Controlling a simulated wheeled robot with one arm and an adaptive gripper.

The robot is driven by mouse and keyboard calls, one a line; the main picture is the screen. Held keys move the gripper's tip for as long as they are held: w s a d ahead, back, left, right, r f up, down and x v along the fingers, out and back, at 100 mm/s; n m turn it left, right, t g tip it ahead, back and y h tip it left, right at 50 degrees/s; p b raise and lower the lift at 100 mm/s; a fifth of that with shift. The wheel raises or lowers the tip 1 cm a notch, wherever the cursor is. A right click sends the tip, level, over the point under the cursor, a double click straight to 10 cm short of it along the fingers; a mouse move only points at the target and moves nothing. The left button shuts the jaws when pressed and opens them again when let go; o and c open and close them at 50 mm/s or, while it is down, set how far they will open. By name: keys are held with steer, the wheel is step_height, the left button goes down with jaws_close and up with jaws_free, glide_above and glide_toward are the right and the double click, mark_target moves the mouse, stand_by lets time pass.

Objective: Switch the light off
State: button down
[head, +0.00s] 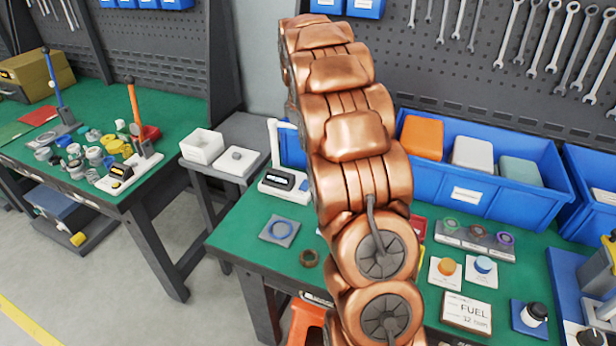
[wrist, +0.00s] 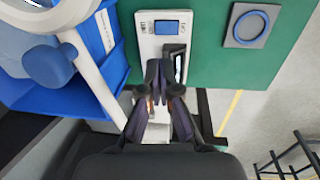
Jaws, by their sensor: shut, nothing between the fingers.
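In the wrist view, a white base (wrist: 146,48) carries a blue switch (wrist: 167,27) near its top edge and a dark panel (wrist: 175,58) below it. My gripper (wrist: 165,70) is shut and empty. Its fingertips are over the base, below the blue switch in the picture. I cannot tell whether they touch anything. A white curved arm (wrist: 88,62) with a blue knob (wrist: 48,67) is at left. In the head view, the white base (head: 270,188) stands at the green table's left edge; my copper arm hides my gripper. Whether a light is on cannot be told.
A grey plate with a blue ring (head: 279,229) lies near the white base; it also shows in the wrist view (wrist: 250,27). Blue bins (head: 466,194) line the back. A side stand holds a white box (head: 202,146).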

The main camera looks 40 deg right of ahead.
mark_target(308, 183)
steer(key=shift+f, duration=0.15)
steer(key=f+p, duration=0.1)
steer(key=f, duration=0.3)
steer(key=d+f+p, duration=0.1)
steer(key=f+p, duration=0.1)
steer(key=f, duration=0.2)
steer(key=f+p, duration=0.1)
steer(key=f, duration=0.4)
steer(key=shift+w+d+f+p, duration=0.1)
steer(key=shift+w+d+p, duration=0.1)
steer(key=shift+w+p, duration=0.2)
steer(key=shift+f, duration=0.2)
